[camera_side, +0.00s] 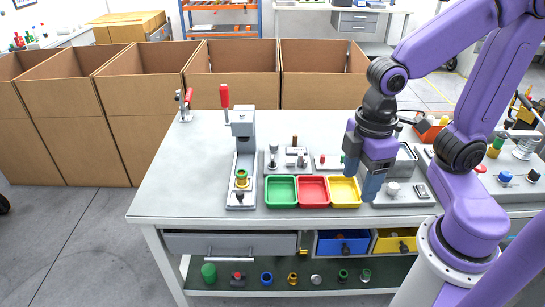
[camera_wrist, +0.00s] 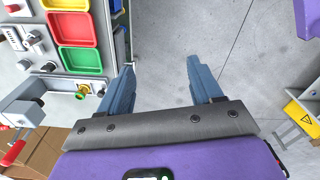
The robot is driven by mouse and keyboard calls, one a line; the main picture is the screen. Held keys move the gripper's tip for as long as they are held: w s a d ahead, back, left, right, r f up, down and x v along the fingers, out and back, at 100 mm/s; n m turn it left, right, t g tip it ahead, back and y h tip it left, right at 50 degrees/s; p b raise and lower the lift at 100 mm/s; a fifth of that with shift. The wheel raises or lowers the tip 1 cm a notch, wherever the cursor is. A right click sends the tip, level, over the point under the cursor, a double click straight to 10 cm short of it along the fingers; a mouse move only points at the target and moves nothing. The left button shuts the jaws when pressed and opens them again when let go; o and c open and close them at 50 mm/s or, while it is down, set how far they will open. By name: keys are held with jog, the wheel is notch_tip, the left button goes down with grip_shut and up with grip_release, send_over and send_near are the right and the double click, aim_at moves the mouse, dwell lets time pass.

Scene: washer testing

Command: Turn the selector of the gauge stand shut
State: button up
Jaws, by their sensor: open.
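I cannot single out the gauge stand or its selector with certainty. A small metal post fixture (camera_side: 273,157) stands on the bench right of the lever press. A low plate with a pale round knob (camera_side: 393,188) lies right of the yellow tray, and its setting is too small to read. My gripper (camera_side: 371,195) hangs pointing down near the bench's front edge, right of the yellow tray (camera_side: 345,191). In the wrist view my gripper (camera_wrist: 160,63) has its two blue-grey fingers wide apart, with only floor visible between them.
The lever press (camera_side: 243,130) holds a green and yellow part (camera_side: 241,178). Green (camera_side: 281,190) and red (camera_side: 313,191) trays sit beside the yellow one. Cardboard boxes (camera_side: 323,72) line the back. More fixtures crowd the right.

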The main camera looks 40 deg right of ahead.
jog(key=w+a+m, duration=0.1)
jog(key=w+a, duration=0.1)
jog(key=w, duration=0.8)
jog(key=m, duration=0.2)
send_over(273, 158)
notch_tip(273, 158, down, 6)
notch_tip(273, 158, down, 16)
jog(key=shift+w+f, duration=0.15)
jog(key=shift+f, duration=0.05)
jog(key=c, duration=1.1)
